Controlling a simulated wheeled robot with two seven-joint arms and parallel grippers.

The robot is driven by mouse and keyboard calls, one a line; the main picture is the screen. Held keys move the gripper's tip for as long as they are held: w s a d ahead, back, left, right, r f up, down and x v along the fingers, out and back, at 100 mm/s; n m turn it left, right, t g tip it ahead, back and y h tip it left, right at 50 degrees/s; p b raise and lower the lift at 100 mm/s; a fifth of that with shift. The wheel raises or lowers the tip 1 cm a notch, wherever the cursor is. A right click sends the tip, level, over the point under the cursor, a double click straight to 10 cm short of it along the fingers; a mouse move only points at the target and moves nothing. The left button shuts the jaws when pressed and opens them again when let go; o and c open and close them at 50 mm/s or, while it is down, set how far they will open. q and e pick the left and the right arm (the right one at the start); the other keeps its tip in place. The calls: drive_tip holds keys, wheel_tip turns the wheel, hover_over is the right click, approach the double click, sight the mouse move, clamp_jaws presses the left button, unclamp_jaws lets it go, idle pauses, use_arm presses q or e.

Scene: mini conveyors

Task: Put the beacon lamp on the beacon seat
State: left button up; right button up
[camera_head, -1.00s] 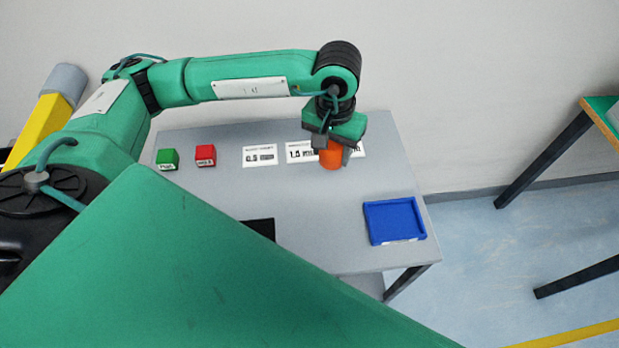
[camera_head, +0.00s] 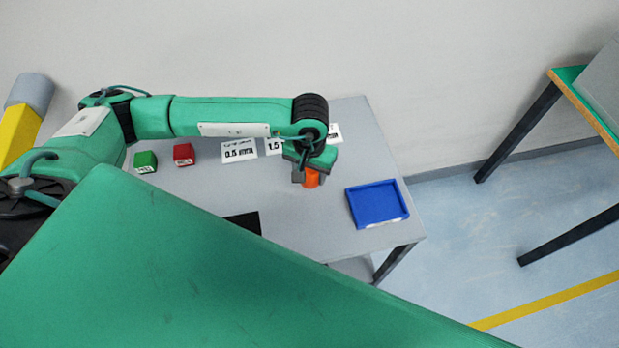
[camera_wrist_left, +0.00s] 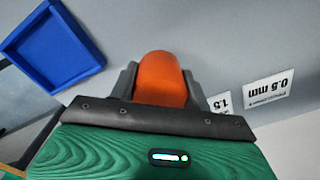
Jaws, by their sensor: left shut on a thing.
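The orange beacon lamp (camera_head: 312,179) is between the fingers of my left gripper (camera_head: 307,174), over the back right part of the grey table. In the left wrist view the lamp (camera_wrist_left: 161,78) has a rounded orange end and a finger on each side, so my left gripper (camera_wrist_left: 160,85) is shut on it. The arm hides the lamp's upper part in the head view, and I cannot tell its gap from the table. I cannot make out a beacon seat. My right gripper is not in view.
A blue tray (camera_head: 376,221) lies right of the lamp. A green block (camera_head: 145,161), a red block (camera_head: 183,154) and printed cards (camera_head: 239,151) are along the table's back. A black item (camera_head: 243,222) is partly hidden at the front. A second table (camera_head: 562,77) stands at right.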

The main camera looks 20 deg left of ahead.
sight(310, 183)
use_arm(q)
drive_tip(key=shift+f, duration=0.6)
wheel_tip(310, 183, down, 3)
drive_tip(key=shift+f+p, duration=0.2)
drive_tip(key=shift+p, duration=0.3)
drive_tip(key=shift+f, duration=0.1)
drive_tip(key=shift+f, duration=0.15)
drive_tip(key=o, duration=1)
drive_tip(key=shift+o, duration=0.2)
